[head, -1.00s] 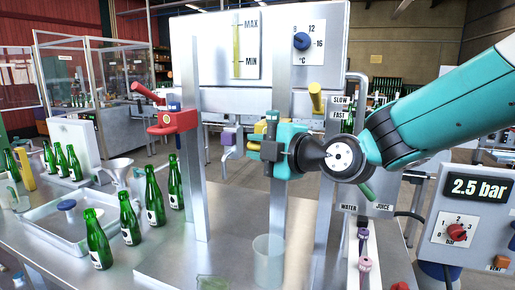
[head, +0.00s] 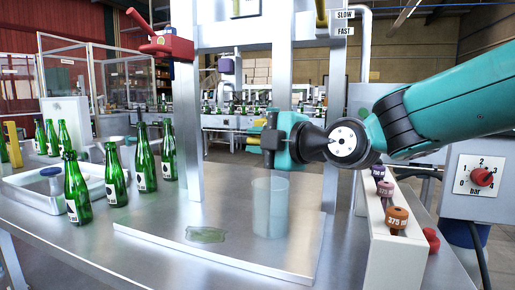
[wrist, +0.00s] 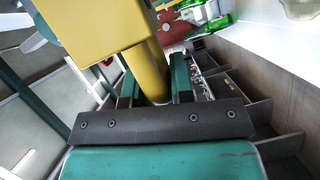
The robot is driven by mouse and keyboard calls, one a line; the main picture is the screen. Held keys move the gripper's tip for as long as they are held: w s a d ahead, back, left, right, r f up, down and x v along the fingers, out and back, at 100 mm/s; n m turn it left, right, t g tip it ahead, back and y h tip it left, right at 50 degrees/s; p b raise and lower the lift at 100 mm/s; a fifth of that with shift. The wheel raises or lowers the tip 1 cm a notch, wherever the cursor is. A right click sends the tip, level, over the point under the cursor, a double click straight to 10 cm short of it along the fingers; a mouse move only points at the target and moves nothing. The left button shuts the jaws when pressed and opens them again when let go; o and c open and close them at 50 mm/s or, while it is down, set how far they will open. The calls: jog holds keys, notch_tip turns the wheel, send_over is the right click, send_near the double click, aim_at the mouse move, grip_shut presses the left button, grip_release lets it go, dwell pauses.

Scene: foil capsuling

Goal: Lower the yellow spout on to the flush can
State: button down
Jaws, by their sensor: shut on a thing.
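My gripper (head: 270,141) is shut on the yellow spout, and it hangs above the can in the head view. In the wrist view my gripper's fingers (wrist: 154,88) clasp the spout's yellow stem (wrist: 148,68), with a wide yellow block beyond it. The flush can (head: 270,208) is a translucent grey-green cylinder, standing upright on the steel board. A clear gap separates gripper and can. The spout's lower end is hidden, so I cannot tell its alignment.
A steel upright (head: 280,95) stands close behind my gripper. A red clamp-like part (head: 160,42) is on the left upright. Green bottles (head: 115,175) and a tray (head: 30,190) stand left. A rack of coloured stoppers (head: 385,225) stands right. A greenish puddle (head: 205,235) lies beside the can.

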jog(key=shift+f+b, duration=0.95)
jog(key=shift+f, duration=0.45)
jog(key=c, duration=1.1)
grip_release()
jog(key=shift+r, duration=0.2)
jog(key=b+v, duration=0.3)
jog(key=v, duration=1.4)
jog(key=shift+d, duration=0.15)
